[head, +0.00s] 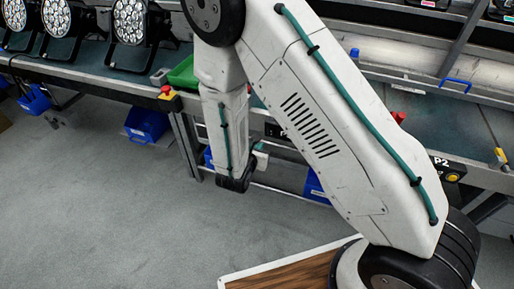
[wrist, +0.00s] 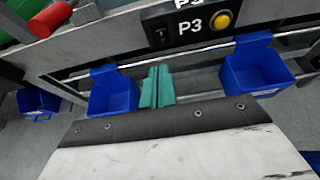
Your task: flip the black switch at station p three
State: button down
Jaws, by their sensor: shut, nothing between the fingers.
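The black station panel marked P3 (wrist: 190,26) is on the bench front, at the top of the wrist view. A small black switch (wrist: 161,34) sits at its left end, left of the lettering; its position is too small to tell. A round yellow button (wrist: 222,19) is at the right of the lettering. My gripper (wrist: 157,72) has teal fingers, shut and empty, pointing toward the bench below the panel, apart from the switch. In the head view my arm reaches to the bench front and hides most of this station.
Blue bins (wrist: 113,95) (wrist: 254,72) hang on a rail below the panel, either side of my fingers. A red knob (wrist: 50,19) sticks out at upper left. In the head view, par cans (head: 128,22) stand at left, and a P2 panel (head: 440,163) is at right.

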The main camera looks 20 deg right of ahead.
aim_at(269, 131)
jog(key=x, duration=0.3)
jog(key=r+x, duration=0.1)
jog(key=x, duration=0.4)
jog(key=shift+w+d+r, duration=0.15)
jog(key=shift+w+d, duration=0.3)
jog(key=shift+w, duration=0.15)
jog(key=shift+w+d, duration=0.25)
jog(key=shift+w, duration=0.05)
